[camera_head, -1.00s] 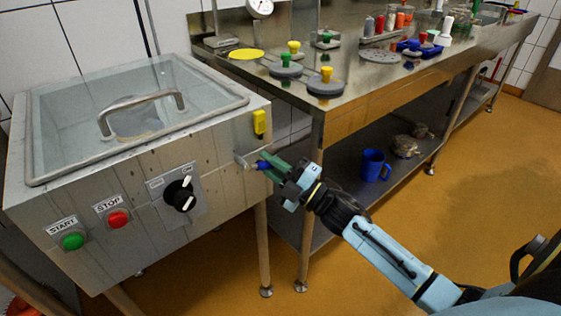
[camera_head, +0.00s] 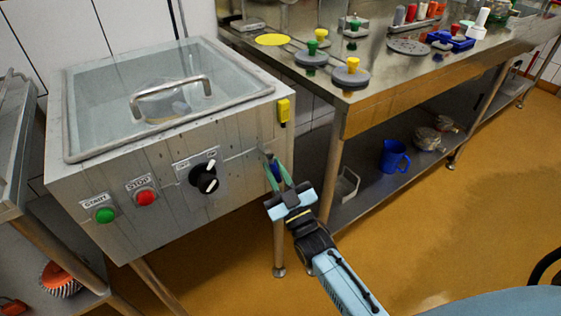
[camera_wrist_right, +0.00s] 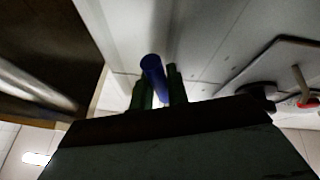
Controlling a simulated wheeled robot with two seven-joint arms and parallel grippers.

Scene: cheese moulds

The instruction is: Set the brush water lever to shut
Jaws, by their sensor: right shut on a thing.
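The brush water lever has a blue handle (camera_head: 275,170) at the right end of the steel washer's front (camera_head: 150,185), below a yellow box. My right gripper (camera_head: 277,177) reaches up to it from below, its green fingers on either side of the handle, shut on it. In the right wrist view the blue handle (camera_wrist_right: 153,70) stands between the two green finger tips (camera_wrist_right: 160,92). The handle slants steeply downward from the front; its pivot is mostly hidden. My left gripper is not in view.
The washer has a black knob (camera_head: 205,178), a red stop button (camera_head: 145,197) and a green start button (camera_head: 105,215). The yellow box (camera_head: 283,110) is just above the lever. A steel table (camera_head: 375,105) stands close on the right, with a blue jug (camera_head: 394,157) on its lower shelf.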

